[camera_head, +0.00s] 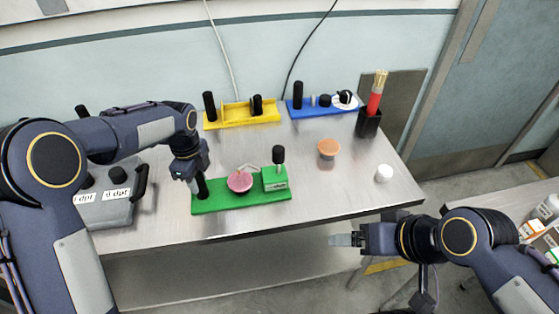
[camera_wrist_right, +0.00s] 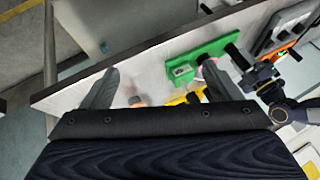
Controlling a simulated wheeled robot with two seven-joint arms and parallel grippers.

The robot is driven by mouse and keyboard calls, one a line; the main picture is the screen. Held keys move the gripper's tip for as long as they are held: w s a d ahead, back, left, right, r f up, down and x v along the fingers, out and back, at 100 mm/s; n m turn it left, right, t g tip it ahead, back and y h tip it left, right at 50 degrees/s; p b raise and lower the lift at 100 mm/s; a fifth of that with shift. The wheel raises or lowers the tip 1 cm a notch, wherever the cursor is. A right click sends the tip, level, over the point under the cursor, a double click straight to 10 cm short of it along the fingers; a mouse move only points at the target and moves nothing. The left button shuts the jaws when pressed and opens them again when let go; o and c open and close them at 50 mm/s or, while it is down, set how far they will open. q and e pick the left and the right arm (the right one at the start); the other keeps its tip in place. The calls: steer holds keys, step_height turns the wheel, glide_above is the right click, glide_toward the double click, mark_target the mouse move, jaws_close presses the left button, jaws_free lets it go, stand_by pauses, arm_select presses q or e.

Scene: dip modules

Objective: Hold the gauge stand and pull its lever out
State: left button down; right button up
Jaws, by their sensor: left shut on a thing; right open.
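The green gauge stand (camera_head: 222,204) lies near the front edge of the table. It carries a black post at its left end, a pink round gauge (camera_head: 240,181) in the middle and a green block (camera_head: 275,179) at its right end. A lever with a black knob (camera_head: 279,154) rises from the block. My left gripper (camera_head: 197,186) is shut on the black post. My right gripper (camera_head: 345,240) is open and empty, out beyond the table's front edge, to the right of the stand. The green stand also shows in the right wrist view (camera_wrist_right: 208,57).
A yellow stand (camera_head: 240,114) and a blue stand (camera_head: 322,108) are at the back. An orange-topped round piece (camera_head: 328,148), a white cap (camera_head: 384,173) and a black holder (camera_head: 369,122) are on the right. A grey box (camera_head: 105,205) sits left. The table's front right is clear.

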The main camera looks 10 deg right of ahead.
steer(key=c, duration=0.4)
steer(key=shift+w+a+f+n+g, duration=0.1)
steer(key=shift+w+f+n+g, duration=0.1)
steer(key=shift+f+g, duration=0.2)
steer(key=shift+w+a+f+n+g, duration=0.1)
steer(key=shift+f+n+g, duration=0.15)
steer(key=shift+g, duration=0.25)
steer(key=c, duration=0.5)
steer(key=w+f+n+g+h, duration=0.1)
steer(key=f+h, duration=0.1)
steer(key=w+f+n+g+h, duration=0.1)
steer(key=w+g+h, duration=0.1)
steer(key=shift+w+f+n, duration=0.2)
steer(key=shift+f+n, duration=0.15)
jaws_close()
steer(key=w+a+f+n+t+h, duration=0.1)
steer(key=w+a+n+t+h, duration=0.5)
steer(key=w+a+h, duration=0.45)
steer(key=w+a+n+t+y, duration=0.1)
steer(key=a+n+t, duration=0.3)
steer(key=a+t, duration=0.4)
steer(key=w+a, duration=0.1)
steer(key=a, duration=0.3)
steer(key=shift+w+r+t+y, duration=0.2)
steer(key=shift+w+t+y, duration=0.15)
steer(key=shift+t, duration=0.05)
steer(key=shift+d, duration=0.1)
